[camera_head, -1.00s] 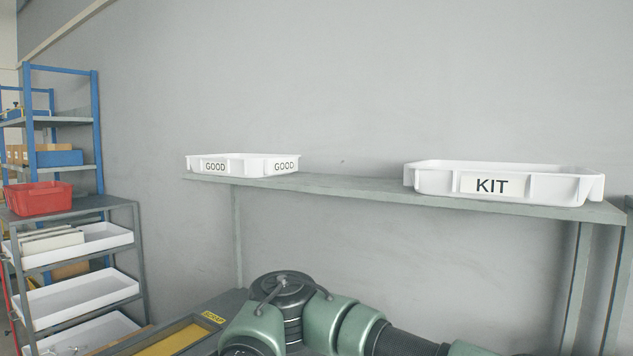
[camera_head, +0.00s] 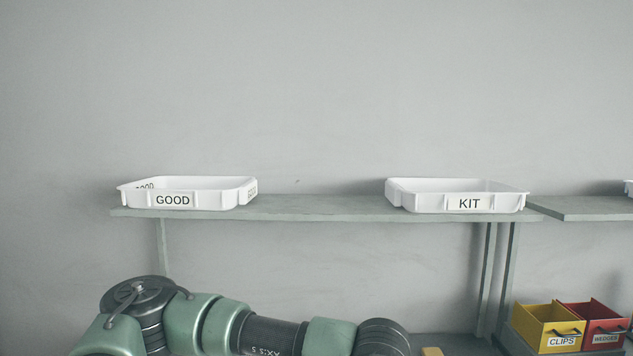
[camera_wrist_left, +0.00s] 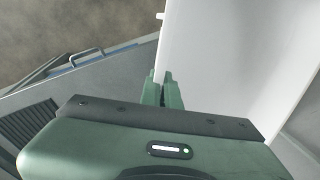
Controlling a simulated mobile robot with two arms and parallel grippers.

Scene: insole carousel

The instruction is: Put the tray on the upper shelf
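In the left wrist view, my left gripper (camera_wrist_left: 163,90) has its two green fingers close together on the edge of a large white tray (camera_wrist_left: 225,55). The tray's smooth face stretches away up and to the right, and the rest of it is outside the picture. No label on it is visible. In the head view, the upper shelf (camera_head: 320,208) is a grey board along the wall. A white tray marked GOOD (camera_head: 210,198) sits at its left end, and one marked KIT (camera_head: 430,201) sits near its right end. My right gripper is out of view.
The shelf is bare between the GOOD and KIT trays. An adjoining shelf (camera_head: 590,208) continues right, with part of a white container at the edge. Below stand a yellow CLIPS bin (camera_head: 545,325) and a red WEDGES bin (camera_head: 597,322). My arm crosses the lower left.

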